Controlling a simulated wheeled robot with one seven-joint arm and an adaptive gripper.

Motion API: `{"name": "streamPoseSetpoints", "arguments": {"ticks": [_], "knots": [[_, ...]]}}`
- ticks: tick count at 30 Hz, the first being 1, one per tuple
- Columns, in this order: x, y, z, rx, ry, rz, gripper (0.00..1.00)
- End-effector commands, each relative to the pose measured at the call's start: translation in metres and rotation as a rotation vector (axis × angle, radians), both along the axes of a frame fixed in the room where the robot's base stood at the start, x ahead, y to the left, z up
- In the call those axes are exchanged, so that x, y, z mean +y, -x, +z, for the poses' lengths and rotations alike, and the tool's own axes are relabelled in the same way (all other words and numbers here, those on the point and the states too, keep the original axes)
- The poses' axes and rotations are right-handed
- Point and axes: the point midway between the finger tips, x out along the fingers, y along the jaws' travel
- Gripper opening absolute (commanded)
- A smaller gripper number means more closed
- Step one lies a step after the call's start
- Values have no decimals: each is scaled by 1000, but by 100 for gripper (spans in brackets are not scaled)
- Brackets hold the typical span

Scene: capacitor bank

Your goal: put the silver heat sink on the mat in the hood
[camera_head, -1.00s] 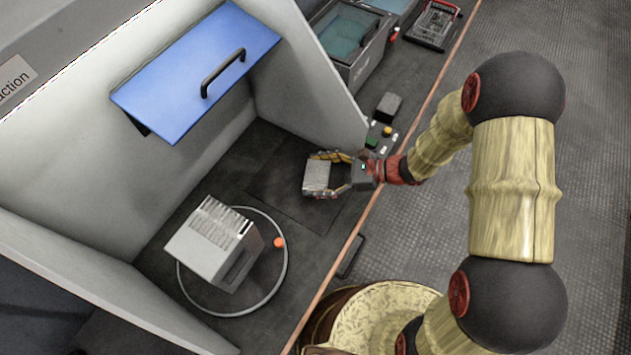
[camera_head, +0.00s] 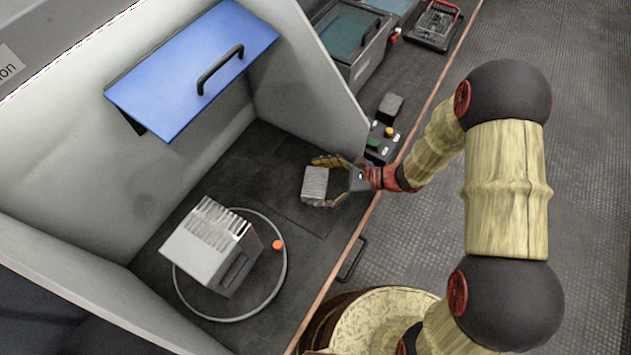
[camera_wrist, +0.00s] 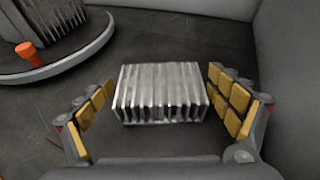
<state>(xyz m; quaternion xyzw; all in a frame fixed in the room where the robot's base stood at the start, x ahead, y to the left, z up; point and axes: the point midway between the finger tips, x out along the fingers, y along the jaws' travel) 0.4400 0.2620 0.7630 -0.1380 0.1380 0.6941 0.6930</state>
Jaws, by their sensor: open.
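The silver heat sink (camera_head: 314,185), a finned block, rests on a dark surface inside the hood. In the wrist view the heat sink (camera_wrist: 160,92) lies between my two spread fingers, with a gap on each side. My gripper (camera_head: 326,182) is open around it and reaches in from the right; in the wrist view its padded fingertips (camera_wrist: 158,95) are apart. The mat (camera_head: 290,195) is a slightly darker patch on the hood floor; its edge near the heat sink is hard to make out.
A grey finned unit (camera_head: 212,245) stands on a round ringed base (camera_head: 284,268) with an orange knob (camera_head: 278,244) at left. A blue panel with a handle (camera_head: 195,65) hangs above. The hood's side wall (camera_head: 310,85) rises behind my gripper. A small button box (camera_head: 382,142) stands outside it.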

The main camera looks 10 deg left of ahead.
Motion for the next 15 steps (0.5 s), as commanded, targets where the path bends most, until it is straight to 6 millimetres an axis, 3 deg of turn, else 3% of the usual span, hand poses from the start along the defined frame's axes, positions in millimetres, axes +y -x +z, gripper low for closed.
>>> {"name": "streamPoseSetpoints", "arguments": {"ticks": [11, 15], "knots": [[0, 0, 3, 0, 0, 0, 94], [-13, -1, 10, 0, 0, -3, 94]]}}
